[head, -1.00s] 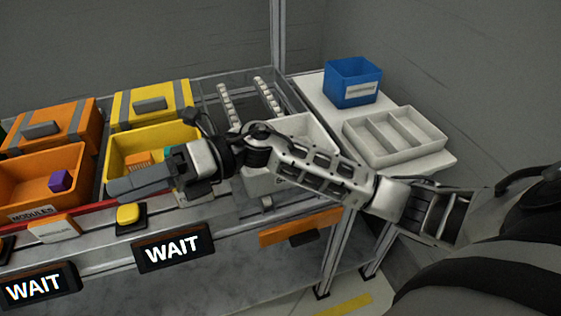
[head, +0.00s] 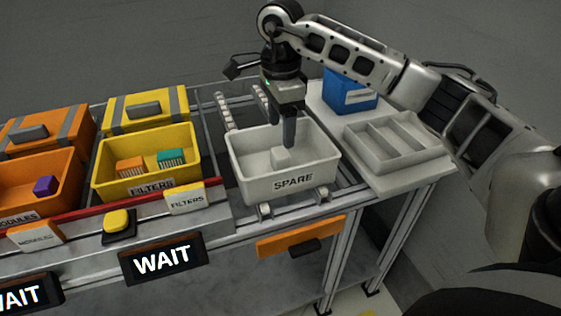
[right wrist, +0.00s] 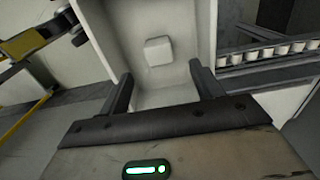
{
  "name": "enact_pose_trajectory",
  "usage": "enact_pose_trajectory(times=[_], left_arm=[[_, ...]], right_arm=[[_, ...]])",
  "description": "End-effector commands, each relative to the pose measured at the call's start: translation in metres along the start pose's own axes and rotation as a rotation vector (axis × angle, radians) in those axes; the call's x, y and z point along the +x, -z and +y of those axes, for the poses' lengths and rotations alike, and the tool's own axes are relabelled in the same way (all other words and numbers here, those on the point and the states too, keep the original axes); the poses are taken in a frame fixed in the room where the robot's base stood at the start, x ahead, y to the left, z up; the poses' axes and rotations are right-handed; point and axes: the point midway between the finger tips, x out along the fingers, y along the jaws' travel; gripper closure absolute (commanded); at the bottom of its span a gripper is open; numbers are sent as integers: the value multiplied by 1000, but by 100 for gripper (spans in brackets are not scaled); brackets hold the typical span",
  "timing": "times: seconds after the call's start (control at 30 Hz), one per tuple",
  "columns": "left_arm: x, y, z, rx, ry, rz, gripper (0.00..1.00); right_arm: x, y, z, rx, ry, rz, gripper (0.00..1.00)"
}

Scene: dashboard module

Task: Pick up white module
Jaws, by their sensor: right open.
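The white module (head: 280,157) is a small pale block on the floor of the white SPARE bin (head: 276,187). In the right wrist view the white module (right wrist: 158,51) lies inside the bin, ahead of the fingertips. My right gripper (head: 282,138) points down over the bin, its dark fingers above and beside the module in the picture. In the right wrist view the right gripper (right wrist: 160,78) has its fingers spread wide with nothing between them. My left gripper is not in view.
A yellow FILTERS bin (head: 152,184) holds an orange and a teal block. An orange bin with a purple block (head: 44,186) is farther left. A blue bin (head: 352,92) and a grey divided tray (head: 398,140) stand on the right side table.

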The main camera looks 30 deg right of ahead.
Motion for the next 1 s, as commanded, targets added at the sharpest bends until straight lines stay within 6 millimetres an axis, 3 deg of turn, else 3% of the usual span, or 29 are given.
enact_pose_trajectory(times=[0.1, 0.37, 0.6, 0.93, 0.97, 1.0], left_arm=[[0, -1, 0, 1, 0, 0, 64], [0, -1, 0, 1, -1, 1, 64], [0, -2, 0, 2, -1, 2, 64], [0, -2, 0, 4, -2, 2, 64], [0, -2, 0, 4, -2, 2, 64], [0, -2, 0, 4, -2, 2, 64]], right_arm=[[21, 0, 0, 0, -3, 0, 35], [40, 0, 1, 0, -2, -1, 35], [75, -2, 2, -1, -4, -1, 35], [85, -2, 1, -1, 0, -2, 35], [85, -2, 1, -1, 0, -2, 37], [84, -2, 1, -1, 0, -2, 48]])
